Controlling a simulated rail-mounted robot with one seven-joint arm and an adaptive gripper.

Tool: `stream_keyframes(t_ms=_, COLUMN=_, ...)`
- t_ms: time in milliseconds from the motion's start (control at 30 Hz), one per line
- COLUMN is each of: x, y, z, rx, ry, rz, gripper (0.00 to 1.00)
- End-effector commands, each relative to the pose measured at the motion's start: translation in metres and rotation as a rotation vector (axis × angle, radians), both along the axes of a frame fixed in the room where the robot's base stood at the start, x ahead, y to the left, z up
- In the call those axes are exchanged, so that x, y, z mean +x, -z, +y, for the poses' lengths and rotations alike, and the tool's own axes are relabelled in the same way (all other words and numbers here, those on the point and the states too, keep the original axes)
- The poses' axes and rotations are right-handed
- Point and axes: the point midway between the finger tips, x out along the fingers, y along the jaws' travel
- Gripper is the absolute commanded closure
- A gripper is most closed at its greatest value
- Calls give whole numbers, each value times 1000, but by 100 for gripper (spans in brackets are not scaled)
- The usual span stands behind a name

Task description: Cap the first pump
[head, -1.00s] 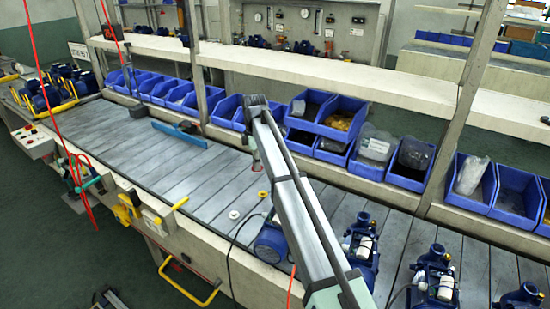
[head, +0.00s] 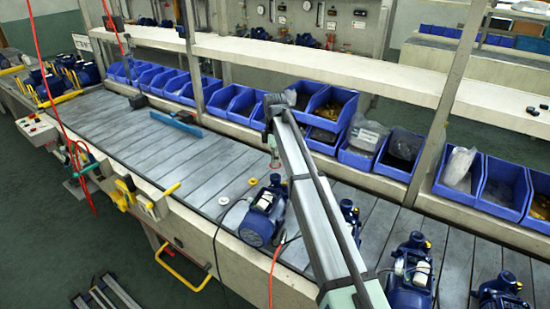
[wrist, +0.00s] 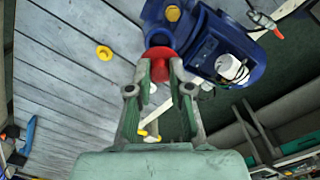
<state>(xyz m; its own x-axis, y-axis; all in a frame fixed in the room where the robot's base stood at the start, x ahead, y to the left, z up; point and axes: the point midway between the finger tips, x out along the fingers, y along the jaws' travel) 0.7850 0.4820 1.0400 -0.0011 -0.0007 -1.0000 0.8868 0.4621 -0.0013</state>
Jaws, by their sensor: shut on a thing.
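The nearest blue pump (head: 263,215) lies on the slatted line, partly beside my arm in the head view. In the wrist view its blue body (wrist: 222,45) is at the upper right, with a yellow plug (wrist: 173,13) on top. My gripper (wrist: 160,73) is shut on a red cap (wrist: 159,54). The cap overlaps the pump's round blue port in the wrist view; I cannot tell whether they touch. In the head view my gripper (head: 274,155) appears small and above the line, behind the pump.
A yellow ring (head: 252,181) and a white disc (head: 223,200) lie on the line left of the pump. More blue pumps (head: 410,270) stand to the right. Blue bins (head: 230,103) line the back edge. The line's left stretch is mostly clear around a blue bar (head: 176,123).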

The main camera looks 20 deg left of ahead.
Motion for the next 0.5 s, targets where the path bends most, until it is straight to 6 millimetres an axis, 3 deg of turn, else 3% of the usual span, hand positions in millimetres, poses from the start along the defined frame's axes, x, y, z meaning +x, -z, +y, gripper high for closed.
stream_keyframes(t_ms=200, x=0, y=22, z=0, rx=0, ry=0, rz=0, gripper=93)
stream_keyframes(t_ms=500, x=0, y=39, z=0, rx=0, ry=0, rz=0, gripper=93)
